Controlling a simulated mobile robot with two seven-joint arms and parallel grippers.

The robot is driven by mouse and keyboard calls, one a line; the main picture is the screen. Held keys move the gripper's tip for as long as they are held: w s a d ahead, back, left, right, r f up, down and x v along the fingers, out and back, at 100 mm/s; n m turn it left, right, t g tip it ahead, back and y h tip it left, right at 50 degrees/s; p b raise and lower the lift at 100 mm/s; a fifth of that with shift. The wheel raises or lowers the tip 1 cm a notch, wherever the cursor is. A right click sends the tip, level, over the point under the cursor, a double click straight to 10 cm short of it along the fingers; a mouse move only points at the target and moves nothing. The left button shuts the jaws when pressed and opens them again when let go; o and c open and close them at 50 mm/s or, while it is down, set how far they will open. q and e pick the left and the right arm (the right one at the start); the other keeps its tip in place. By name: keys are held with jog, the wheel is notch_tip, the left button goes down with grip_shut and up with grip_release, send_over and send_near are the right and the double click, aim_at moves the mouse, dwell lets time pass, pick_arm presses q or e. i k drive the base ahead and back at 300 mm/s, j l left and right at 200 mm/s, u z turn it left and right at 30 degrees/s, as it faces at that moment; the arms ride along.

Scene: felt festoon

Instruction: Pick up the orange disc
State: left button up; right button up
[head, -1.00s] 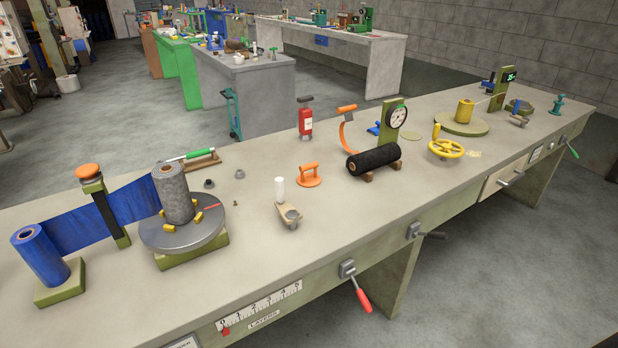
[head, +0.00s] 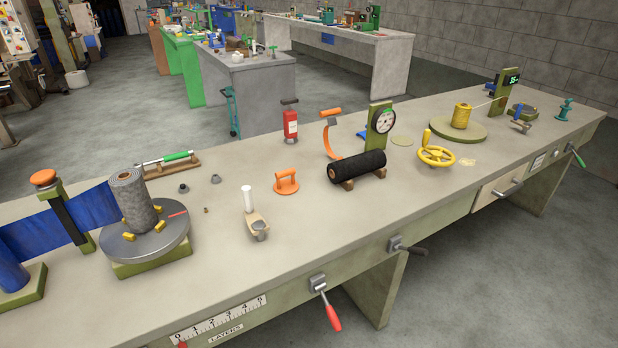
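An orange disc (head: 287,188) with an arched orange handle on top lies flat on the long pale workbench (head: 330,235), near the middle of the head view. Nothing covers it. A round orange cap (head: 43,177) also tops a dark post at the far left. Neither of my grippers is in view.
Left of the disc stands a grey felt roll (head: 132,198) on a metal turntable. A black roll (head: 357,166) on a cradle lies to the right, with a red canister (head: 290,124) behind.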

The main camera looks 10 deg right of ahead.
aim_at(285, 187)
jog(key=l+z, duration=0.1)
jog(key=l, duration=0.25)
jog(key=i+l, duration=0.15)
jog(key=l, duration=0.2)
jog(key=i+l+z, duration=0.15)
jog(key=l, duration=0.55)
jog(key=i+l+z, duration=0.15)
jog(key=l, duration=0.2)
